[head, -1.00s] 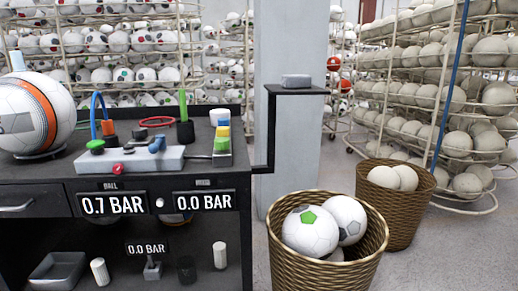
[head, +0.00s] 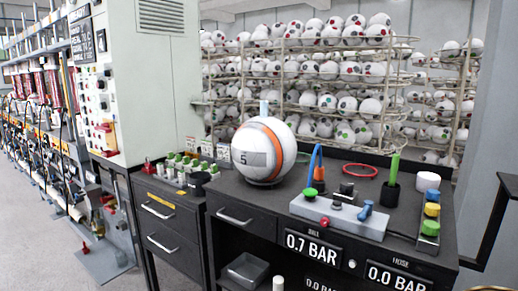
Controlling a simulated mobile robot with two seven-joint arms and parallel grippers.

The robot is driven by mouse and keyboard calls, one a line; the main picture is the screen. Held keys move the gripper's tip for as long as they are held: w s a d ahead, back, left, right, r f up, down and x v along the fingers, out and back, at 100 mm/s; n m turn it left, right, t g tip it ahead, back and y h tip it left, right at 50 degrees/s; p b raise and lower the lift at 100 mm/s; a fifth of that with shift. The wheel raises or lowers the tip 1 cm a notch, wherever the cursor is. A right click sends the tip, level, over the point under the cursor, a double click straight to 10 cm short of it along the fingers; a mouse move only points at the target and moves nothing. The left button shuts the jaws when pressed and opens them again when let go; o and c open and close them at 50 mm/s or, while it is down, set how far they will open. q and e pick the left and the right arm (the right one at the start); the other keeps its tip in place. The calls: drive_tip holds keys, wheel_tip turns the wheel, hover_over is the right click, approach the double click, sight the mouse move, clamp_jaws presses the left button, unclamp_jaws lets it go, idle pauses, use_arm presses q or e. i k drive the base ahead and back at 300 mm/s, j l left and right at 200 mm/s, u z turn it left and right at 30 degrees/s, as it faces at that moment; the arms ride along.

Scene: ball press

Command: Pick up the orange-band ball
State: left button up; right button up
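Neither of my grippers shows in the head view.
A tall control cabinet (head: 115,90) stands left. Racks of balls (head: 330,85) fill the back.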

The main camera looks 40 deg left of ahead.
sight(264, 149)
drive_tip(key=u, duration=1.05)
